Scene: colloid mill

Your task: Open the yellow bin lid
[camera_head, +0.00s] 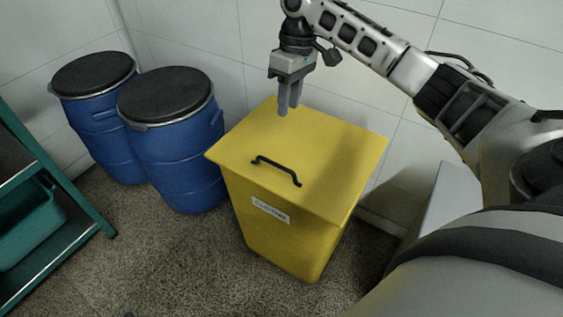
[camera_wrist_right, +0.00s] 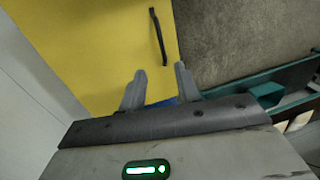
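The yellow bin (camera_head: 280,235) stands on the floor in the middle of the head view. Its flat yellow lid (camera_head: 325,150) is shut and carries a black bar handle (camera_head: 277,169) near its front edge. In the right wrist view the lid (camera_wrist_right: 110,45) fills the upper left, with the handle (camera_wrist_right: 158,37) at its right side. My right gripper (camera_head: 289,112) points down over the back left part of the lid, behind the handle and apart from it. Its fingers (camera_wrist_right: 160,70) are apart with nothing between them. My left gripper is not in view.
Two blue drums with black lids, one nearer (camera_head: 175,150) and one farther (camera_head: 100,125), stand left of the bin. A green rack (camera_head: 75,190) with a green crate (camera_head: 30,228) is at the far left. A white tiled wall (camera_head: 200,35) is behind. Floor in front is clear.

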